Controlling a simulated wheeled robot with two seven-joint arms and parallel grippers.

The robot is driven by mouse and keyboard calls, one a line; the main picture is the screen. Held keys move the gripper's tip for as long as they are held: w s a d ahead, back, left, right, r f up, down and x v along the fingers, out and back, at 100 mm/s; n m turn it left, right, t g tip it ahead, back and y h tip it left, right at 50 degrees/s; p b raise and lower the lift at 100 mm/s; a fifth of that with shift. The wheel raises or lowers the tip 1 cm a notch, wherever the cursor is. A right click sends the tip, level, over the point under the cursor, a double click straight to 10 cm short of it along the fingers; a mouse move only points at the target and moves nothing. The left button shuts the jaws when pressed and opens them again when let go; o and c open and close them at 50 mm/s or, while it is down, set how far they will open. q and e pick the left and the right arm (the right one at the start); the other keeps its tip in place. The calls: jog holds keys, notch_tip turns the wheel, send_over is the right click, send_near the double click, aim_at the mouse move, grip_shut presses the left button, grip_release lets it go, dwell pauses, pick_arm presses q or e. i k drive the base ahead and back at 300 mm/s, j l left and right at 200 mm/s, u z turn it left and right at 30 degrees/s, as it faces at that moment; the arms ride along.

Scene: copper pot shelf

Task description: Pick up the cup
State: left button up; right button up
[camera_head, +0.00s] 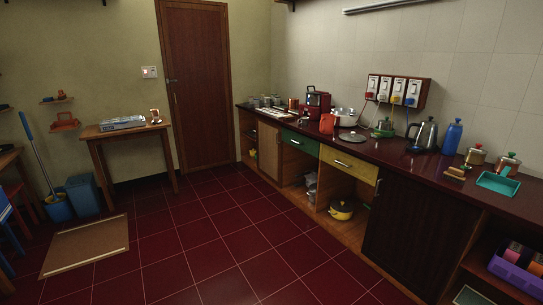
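An orange-red vessel (327,124) that looks like a cup or jug stands upright on the dark counter (390,154), in front of a red coffee machine (317,104). Several small grey containers (267,101) stand farther back on the counter; I cannot tell whether any of them is a cup. Neither of my grippers shows in the head view.
The long counter runs along the right wall, with a kettle (426,133), a blue bottle (452,137) and a teal dustpan (498,182) on it. A wooden table (104,134) stands at the left. A brown mat (88,247) lies on the red tiles; the middle floor is clear.

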aim_at(304, 120)
jog(key=i, duration=2.55)
